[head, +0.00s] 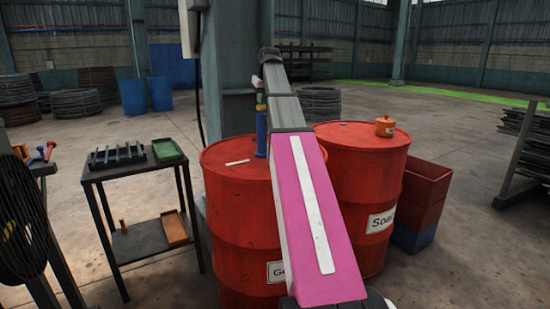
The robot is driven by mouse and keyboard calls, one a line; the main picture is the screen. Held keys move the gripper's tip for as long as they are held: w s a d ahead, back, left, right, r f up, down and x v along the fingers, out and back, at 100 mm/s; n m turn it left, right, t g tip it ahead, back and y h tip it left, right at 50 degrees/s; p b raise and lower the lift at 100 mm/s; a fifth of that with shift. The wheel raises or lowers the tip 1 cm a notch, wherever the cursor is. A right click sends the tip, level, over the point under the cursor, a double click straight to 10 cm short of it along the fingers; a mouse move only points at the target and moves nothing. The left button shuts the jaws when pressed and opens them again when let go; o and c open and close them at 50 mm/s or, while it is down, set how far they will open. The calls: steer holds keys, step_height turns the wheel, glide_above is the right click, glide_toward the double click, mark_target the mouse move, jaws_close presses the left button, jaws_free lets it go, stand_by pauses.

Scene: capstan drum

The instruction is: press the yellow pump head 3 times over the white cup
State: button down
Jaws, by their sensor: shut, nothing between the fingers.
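A slim blue bottle (261,135) stands upright on top of the left red drum (235,205), close behind the left edge of my arm. A small yellow part (260,107) shows at its upper end, with a greenish piece above it; it is too small to make out its shape as a pump head. I cannot see a white cup; my arm covers much of the drum top. My pink and grey arm reaches forward over the drums. I cannot make out my gripper's fingers at its far end.
A right red drum (370,190) labelled Soap carries a small orange pot (385,126). A flat white piece (237,162) lies on the left drum. A dark two-level stand (135,170) holds a green tray (168,150). Red and blue crates (425,195) stand right. A column rises behind.

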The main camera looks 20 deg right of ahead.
steer(key=shift+r, duration=2.1)
steer(key=shift+f, duration=0.2)
steer(key=shift+f, duration=2.05)
steer(key=shift+r, duration=2.25)
